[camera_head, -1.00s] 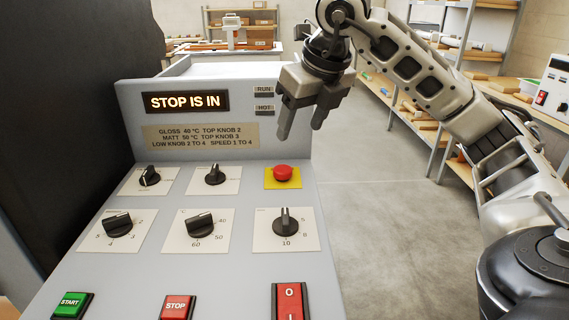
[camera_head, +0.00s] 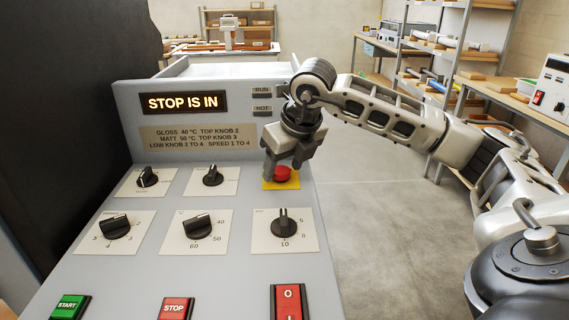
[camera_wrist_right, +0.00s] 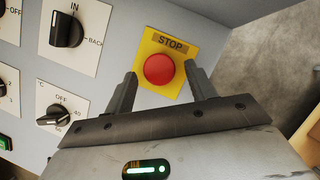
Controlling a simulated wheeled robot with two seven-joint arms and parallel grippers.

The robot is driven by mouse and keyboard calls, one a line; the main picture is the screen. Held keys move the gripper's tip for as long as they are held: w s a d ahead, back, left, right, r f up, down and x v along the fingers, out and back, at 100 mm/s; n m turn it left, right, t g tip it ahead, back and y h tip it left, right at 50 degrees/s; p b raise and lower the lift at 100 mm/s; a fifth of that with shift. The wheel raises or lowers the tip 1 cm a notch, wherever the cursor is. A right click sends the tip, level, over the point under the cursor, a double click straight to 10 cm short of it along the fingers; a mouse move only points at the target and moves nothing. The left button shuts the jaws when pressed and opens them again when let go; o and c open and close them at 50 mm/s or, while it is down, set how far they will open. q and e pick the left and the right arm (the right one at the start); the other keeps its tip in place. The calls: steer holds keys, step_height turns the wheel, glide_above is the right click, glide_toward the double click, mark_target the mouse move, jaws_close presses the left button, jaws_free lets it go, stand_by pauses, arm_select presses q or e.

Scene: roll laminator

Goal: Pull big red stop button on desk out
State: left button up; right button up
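The big red stop button (camera_head: 283,174) sits on a yellow plate (camera_head: 269,184) at the right of the grey desk panel. In the right wrist view the button (camera_wrist_right: 159,69) lies between and a little beyond the two fingertips, with the plate marked STOP around it. My right gripper (camera_head: 283,172) is open, fingers pointing down at the button, one on each side. In the right wrist view the gripper (camera_wrist_right: 161,82) shows a clear gap between each finger and the button. The display (camera_head: 185,102) reads STOP IS IN. My left gripper is not in view.
Black knobs (camera_head: 212,175) on white plates stand left of and below the button. A green START button (camera_head: 70,306), a red STOP button (camera_head: 177,308) and a red rocker switch (camera_head: 290,301) are along the near edge. Open floor (camera_head: 375,230) lies to the right.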

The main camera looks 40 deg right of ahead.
jaws_close()
steer(key=shift+w+r, duration=0.1)
steer(key=shift+r, duration=0.45)
steer(key=shift+o, duration=0.9)
jaws_free()
steer(key=p+v, duration=0.1)
steer(key=v, duration=1.5)
steer(key=shift+a, duration=0.1)
